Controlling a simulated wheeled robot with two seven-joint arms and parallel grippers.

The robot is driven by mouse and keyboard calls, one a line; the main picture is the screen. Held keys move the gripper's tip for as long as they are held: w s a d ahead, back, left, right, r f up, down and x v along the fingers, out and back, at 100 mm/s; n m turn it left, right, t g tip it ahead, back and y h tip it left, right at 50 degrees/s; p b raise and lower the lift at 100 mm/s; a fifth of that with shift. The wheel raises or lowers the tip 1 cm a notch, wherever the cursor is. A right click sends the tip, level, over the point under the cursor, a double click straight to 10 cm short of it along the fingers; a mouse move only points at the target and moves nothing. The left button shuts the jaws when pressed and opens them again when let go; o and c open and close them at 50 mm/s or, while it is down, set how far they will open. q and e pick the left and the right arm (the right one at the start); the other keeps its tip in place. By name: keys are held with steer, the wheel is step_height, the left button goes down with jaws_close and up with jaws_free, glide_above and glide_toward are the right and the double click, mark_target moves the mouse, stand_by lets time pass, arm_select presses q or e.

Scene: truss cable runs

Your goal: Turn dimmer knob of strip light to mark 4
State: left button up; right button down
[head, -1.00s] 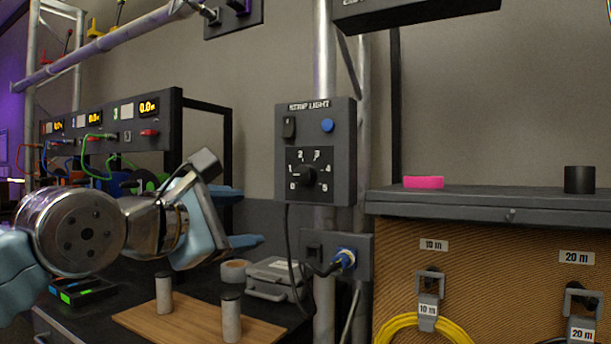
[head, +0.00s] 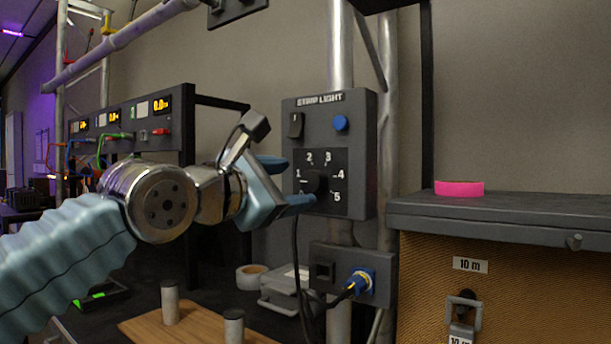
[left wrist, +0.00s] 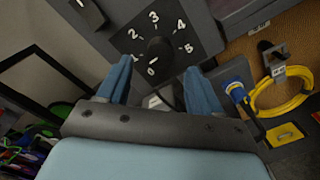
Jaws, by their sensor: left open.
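The strip light box (head: 362,180) is dark grey, with a labelled top, a rocker switch (head: 296,125) and a blue button (head: 341,123). Its black dimmer knob (head: 318,182) sits on a dial numbered 0 to 5. A white line shows on the knob's left side, near the 0 and 1 end; its exact mark is unclear. My left gripper (head: 301,182) is open and empty in front of the dial, a finger hiding the 0. In the left wrist view the knob (left wrist: 160,50) lies ahead, between and beyond the fingertips (left wrist: 158,66), apart from them. My right gripper is not in view.
Below the box is a socket panel (head: 380,285) with a blue plug (head: 361,281) and hanging cable. To the right stands a cabinet (head: 500,212) with pink tape (head: 459,188) on top. Metal posts (head: 341,50) run behind the box. A wooden board with cylinders lies lower left.

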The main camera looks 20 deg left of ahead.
mark_target(309, 183)
arm_select(q)
steer(key=shift+p+x, duration=0.45)
steer(key=shift+x, duration=1.9)
steer(key=shift+c, duration=0.4)
steer(key=c, duration=1)
